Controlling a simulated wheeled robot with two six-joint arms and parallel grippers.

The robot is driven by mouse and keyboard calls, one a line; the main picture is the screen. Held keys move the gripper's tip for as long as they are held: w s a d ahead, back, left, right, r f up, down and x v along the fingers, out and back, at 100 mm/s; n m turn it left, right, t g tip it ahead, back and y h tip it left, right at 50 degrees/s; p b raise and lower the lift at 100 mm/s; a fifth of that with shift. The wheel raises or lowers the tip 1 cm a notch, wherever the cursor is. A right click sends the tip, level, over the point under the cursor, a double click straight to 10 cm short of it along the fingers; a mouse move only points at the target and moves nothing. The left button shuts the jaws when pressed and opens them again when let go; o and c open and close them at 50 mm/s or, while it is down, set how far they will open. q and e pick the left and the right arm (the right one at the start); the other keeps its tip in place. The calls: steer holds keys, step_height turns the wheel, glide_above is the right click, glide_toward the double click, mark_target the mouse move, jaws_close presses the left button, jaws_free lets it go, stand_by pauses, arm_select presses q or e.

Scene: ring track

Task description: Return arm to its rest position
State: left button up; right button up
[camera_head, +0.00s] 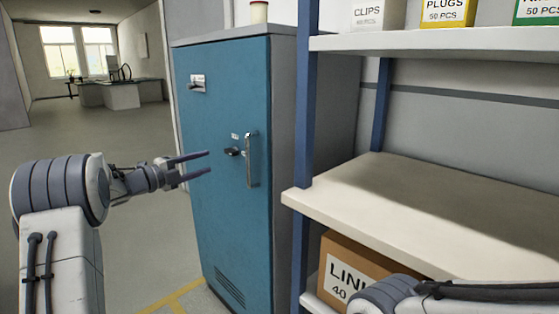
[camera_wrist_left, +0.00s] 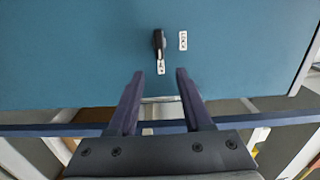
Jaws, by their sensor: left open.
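My left gripper (camera_head: 208,162) is open and empty, its two dark fingers pointing right toward the blue cabinet door (camera_head: 222,205). In the head view it is left of the door's silver vertical handle (camera_head: 251,160) and its dark lever knob (camera_head: 232,152). The fingers look apart from the door. The door looks shut. My right gripper is not in view; only part of my right arm shows at lower right.
A shelf unit with blue posts (camera_head: 303,120) and a bare middle board (camera_head: 420,205) stands right of the cabinet. A cardboard box (camera_head: 375,262) sits low, partly behind my right arm. Small boxes (camera_head: 447,12) stand on top. Open floor (camera_head: 130,140) lies left of the cabinet.

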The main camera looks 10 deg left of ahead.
arm_select(q)
steer(key=s+d+f+n+g+y, duration=0.1)
steer(key=s+d+f+n+y, duration=0.3)
steer(key=n, duration=0.5)
steer(key=s+d+f+n+g+y, duration=0.1)
steer(key=s+f+n+y, duration=0.1)
steer(key=f+n+y, duration=0.5)
steer(key=s+d+f+n+g, duration=0.3)
steer(key=s+f, duration=0.1)
steer(key=s, duration=0.5)
steer(key=s+d+f+n+g, duration=0.3)
steer(key=s+f+g, duration=0.1)
steer(key=s, duration=0.5)
steer(key=s+d+f+n+g, duration=0.3)
steer(key=s+f, duration=0.2)
steer(key=s, duration=0.4)
steer(key=s+d+r+m+g+h, duration=0.1)
steer(key=s+d+r+m, duration=0.25)
steer(key=s+d, duration=0.3)
steer(key=s+d+r+m+g, duration=0.2)
steer(key=s+d+r+m, duration=0.15)
steer(key=s+d, duration=0.3)
step_height(320, 180, up, 26)
steer(key=p, duration=2.6)
steer(key=shift+d+f, duration=0.25)
steer(key=shift+d, duration=0.05)
